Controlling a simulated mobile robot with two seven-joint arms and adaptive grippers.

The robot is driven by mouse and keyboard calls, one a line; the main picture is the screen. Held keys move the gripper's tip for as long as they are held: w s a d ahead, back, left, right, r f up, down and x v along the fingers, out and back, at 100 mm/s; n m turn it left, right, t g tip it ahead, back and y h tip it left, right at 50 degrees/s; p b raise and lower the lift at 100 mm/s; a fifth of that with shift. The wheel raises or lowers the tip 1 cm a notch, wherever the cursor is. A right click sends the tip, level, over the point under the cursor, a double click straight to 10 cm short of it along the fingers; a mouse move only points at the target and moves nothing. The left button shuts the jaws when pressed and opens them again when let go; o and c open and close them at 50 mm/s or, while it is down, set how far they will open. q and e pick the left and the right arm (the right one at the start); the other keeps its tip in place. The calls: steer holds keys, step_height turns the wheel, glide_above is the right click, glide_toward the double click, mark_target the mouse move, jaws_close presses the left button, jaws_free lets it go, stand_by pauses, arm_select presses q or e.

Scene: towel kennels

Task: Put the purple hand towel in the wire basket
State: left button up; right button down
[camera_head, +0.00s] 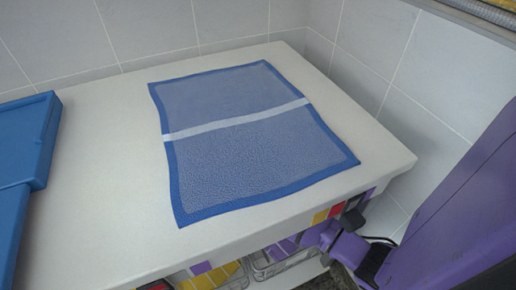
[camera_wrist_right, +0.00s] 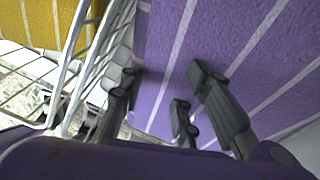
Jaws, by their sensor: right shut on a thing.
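The purple hand towel (camera_wrist_right: 165,45) has white stripes and fills the middle and right of the right wrist view. My right gripper (camera_wrist_right: 163,82) has its dark fingers against it and is shut on it. A white wire basket (camera_wrist_right: 92,62) stands close to the left of the fingers, its mesh wall beside the towel. In the head view striped purple cloth (camera_head: 284,248) shows low under the counter edge, at a wire basket (camera_head: 270,270). My left gripper is in neither view.
A yellow striped towel (camera_wrist_right: 52,22) lies behind the mesh, and yellow cloth (camera_head: 212,278) shows under the counter. A blue towel with a white band (camera_head: 230,125) lies flat on the white counter (camera_head: 110,190). A blue box (camera_head: 25,150) stands at left. Tiled walls close the back.

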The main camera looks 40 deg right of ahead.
step_height(320, 180, down, 2)
steer(key=shift+f, duration=0.1)
step_height(320, 180, down, 3)
steer(key=shift+a+r+b, duration=0.1)
steer(key=shift+r+b, duration=0.1)
steer(key=shift+b, duration=0.6)
steer(key=c, duration=1.3)
jaws_free()
steer(key=shift+r, duration=0.1)
steer(key=shift+c, duration=0.2)
steer(key=shift+w, duration=0.1)
step_height(320, 180, up, 8)
steer(key=p, duration=0.3)
steer(key=shift+f, duration=0.2)
